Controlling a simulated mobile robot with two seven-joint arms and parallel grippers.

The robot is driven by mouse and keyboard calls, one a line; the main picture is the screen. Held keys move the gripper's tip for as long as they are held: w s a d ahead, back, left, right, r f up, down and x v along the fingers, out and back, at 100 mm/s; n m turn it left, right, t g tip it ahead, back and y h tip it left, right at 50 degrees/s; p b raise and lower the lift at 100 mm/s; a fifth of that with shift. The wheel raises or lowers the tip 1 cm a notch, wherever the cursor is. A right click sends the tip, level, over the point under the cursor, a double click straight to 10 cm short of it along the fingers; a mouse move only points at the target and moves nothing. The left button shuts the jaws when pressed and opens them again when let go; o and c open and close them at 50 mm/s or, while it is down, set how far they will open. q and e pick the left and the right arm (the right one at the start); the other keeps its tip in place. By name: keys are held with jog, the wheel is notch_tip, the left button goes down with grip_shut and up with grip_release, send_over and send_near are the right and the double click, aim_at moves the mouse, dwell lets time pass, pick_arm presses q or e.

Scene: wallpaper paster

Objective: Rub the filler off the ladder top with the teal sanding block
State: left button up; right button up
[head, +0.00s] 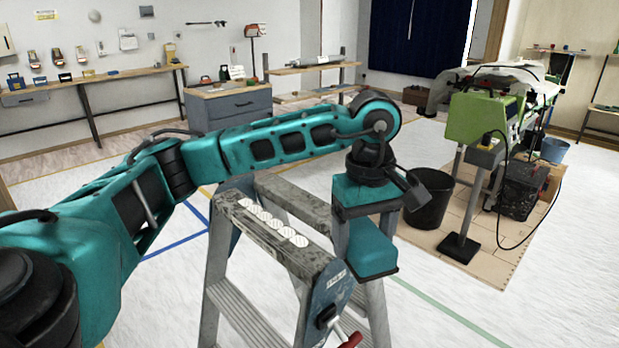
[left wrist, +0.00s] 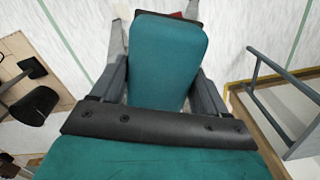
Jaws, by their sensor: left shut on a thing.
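The grey stepladder's top (head: 305,262) stands in the middle of the head view, with a row of several whitish filler patches (head: 272,223) along it. My left gripper (head: 367,214) points down just right of the ladder top and is shut on the teal sanding block (head: 372,248). In the left wrist view the sanding block (left wrist: 168,58) sits between the two dark fingers of the left gripper (left wrist: 166,82). The block appears apart from the filler patches; whether it touches the ladder elsewhere cannot be told. My right gripper is not in view.
A red-handled tool (head: 350,340) is at the ladder's near side. A green machine (head: 482,118) on a stand and a black bucket (head: 430,203) are on the right. A grey drawer cabinet (head: 225,106) stands behind. Open floor lies at the lower right.

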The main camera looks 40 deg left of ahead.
pick_arm(q)
jog(key=a+r+n+p, duration=0.1)
jog(key=a+n+p, duration=0.1)
jog(key=a+n, duration=0.4)
jog(key=w+a+r+n+p, duration=0.1)
jog(key=a+n+p, duration=0.2)
jog(key=a+n, duration=0.4)
jog(key=shift+a+r+n, duration=0.3)
jog(key=shift+r+n, duration=0.1)
jog(key=shift+n, duration=4.5)
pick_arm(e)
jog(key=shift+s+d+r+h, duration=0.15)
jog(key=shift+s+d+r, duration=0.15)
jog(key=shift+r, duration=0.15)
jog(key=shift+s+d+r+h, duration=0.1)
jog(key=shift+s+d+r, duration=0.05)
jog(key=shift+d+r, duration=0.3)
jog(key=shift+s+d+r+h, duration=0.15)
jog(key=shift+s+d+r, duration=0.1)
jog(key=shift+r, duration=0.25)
pick_arm(q)
notch_tip(320, 180, down, 6)
jog(key=b, duration=0.3)
jog(key=shift+r, duration=0.2)
jog(key=shift+w+f, duration=0.1)
jog(key=shift+f, duration=0.35)
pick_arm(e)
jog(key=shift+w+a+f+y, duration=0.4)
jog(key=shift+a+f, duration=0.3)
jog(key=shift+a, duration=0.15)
